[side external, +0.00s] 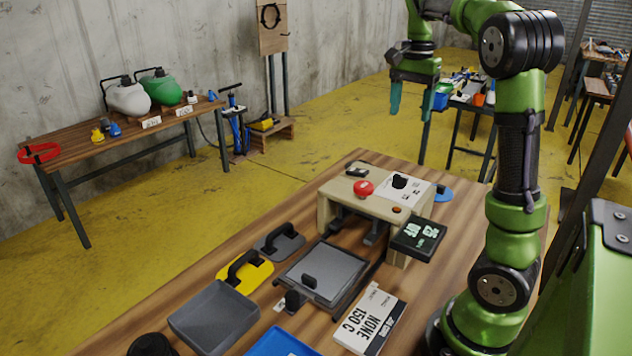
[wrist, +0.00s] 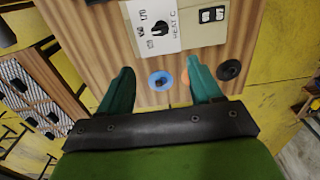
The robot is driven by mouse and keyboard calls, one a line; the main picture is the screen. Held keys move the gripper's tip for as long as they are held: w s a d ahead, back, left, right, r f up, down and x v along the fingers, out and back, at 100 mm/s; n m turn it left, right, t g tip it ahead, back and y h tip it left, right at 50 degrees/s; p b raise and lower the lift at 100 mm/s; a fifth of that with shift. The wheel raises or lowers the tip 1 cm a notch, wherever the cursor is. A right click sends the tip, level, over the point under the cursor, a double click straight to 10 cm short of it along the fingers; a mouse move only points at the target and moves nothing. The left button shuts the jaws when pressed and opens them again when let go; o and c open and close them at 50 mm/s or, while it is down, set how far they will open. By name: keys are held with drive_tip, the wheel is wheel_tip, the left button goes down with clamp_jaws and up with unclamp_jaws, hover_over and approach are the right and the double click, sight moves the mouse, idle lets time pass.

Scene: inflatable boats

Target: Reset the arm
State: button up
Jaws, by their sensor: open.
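My gripper (side external: 411,100) is raised high beyond the far right end of the wooden table (side external: 232,250), its two teal fingers pointing down. In the wrist view my gripper (wrist: 159,68) shows its fingers spread apart with nothing held between them. My green and black arm stands upright at the right of the side view and bends over at the top. A blue disc (wrist: 160,81) lies on the table below and shows between the fingers in the wrist view, well apart from them.
A beige bench unit (side external: 340,190) with a red button (side external: 363,188) and a black knob stands on the table. A grey tray (side external: 213,317), a yellow handled tool (side external: 245,271), a hinged grey plate (side external: 322,272) and a label card (side external: 369,319) lie nearer. Air around my gripper looks clear.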

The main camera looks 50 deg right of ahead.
drive_tip(key=shift+r, duration=0.25)
drive_tip(key=w+a+f+n+t+y, duration=0.1)
drive_tip(key=a+f+n+t, duration=0.2)
drive_tip(key=a, duration=0.4)
drive_tip(key=w+a+f+n+t, duration=0.1)
drive_tip(key=w+a+f+n, duration=0.15)
drive_tip(key=a+n, duration=0.4)
drive_tip(key=s+a+n+t, duration=0.1)
drive_tip(key=s+a+n, duration=0.1)
drive_tip(key=a, duration=0.6)
drive_tip(key=s+a+f+n+t+y, duration=0.1)
drive_tip(key=s+a+n+t, duration=0.1)
drive_tip(key=s+a, duration=0.3)
drive_tip(key=a, duration=0.2)
drive_tip(key=shift+a+f, duration=0.25)
drive_tip(key=shift+a, duration=0.15)
drive_tip(key=shift+n, duration=0.25)
